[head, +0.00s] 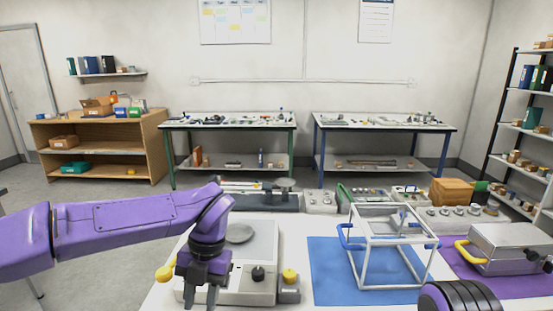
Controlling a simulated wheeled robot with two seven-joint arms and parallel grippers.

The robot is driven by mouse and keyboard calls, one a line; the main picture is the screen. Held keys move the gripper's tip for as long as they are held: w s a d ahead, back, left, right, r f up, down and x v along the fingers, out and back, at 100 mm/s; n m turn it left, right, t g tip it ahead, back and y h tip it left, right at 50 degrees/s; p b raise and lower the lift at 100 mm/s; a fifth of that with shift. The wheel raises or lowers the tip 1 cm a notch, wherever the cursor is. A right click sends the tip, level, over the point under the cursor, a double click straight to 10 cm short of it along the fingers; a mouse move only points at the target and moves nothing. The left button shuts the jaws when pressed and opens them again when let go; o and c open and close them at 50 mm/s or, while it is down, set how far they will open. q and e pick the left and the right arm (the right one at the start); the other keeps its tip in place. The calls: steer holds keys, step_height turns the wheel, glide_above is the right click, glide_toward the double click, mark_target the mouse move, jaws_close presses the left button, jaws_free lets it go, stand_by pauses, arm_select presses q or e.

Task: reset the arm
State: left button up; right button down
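My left arm comes in from the left, and its gripper (200,298) points down at the near side of the white table (160,296). Its two fingers are apart, with nothing seen between them. The gripper hangs in front of the left part of a pale weighing scale (262,252) with a round grey pan (238,234), hiding some of it. Whether the fingers touch anything is unclear, as the tips are near the bottom edge. A dark, ribbed part of my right arm shows at the bottom right; its gripper is out of view.
A grey block with a yellow knob (289,276) stands right of the scale. A yellow piece (165,272) shows beside my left gripper. A white open frame (392,247) stands on a blue mat (325,283). A metal case (510,247) with yellow handle sits on a purple mat.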

arm_select(q)
steer(key=s+a+f+m+t+y, duration=0.2)
steer(key=a+f+m, duration=0.2)
steer(key=f, duration=0.4)
steer(key=s+a+f+m+t+y, duration=0.1)
steer(key=a+f+m+t+y, duration=0.15)
steer(key=a+f+m, duration=0.4)
steer(key=s+a+f+m+t+y, duration=0.1)
steer(key=s+f+m+t+y, duration=0.15)
steer(key=f, duration=0.75)
steer(key=s+a+f+m+h, duration=0.1)
steer(key=s+f+m, duration=0.2)
steer(key=s+m, duration=0.2)
steer(key=s+a+f+m+h, duration=0.1)
steer(key=s+f+m+h, duration=0.1)
steer(key=s+m, duration=0.3)
steer(key=s+a+f+m+g+h, duration=0.1)
steer(key=s+f+m, duration=0.4)
steer(key=s, duration=0.6)
steer(key=shift+a+h, duration=0.45)
steer(key=shift+h, duration=0.25)
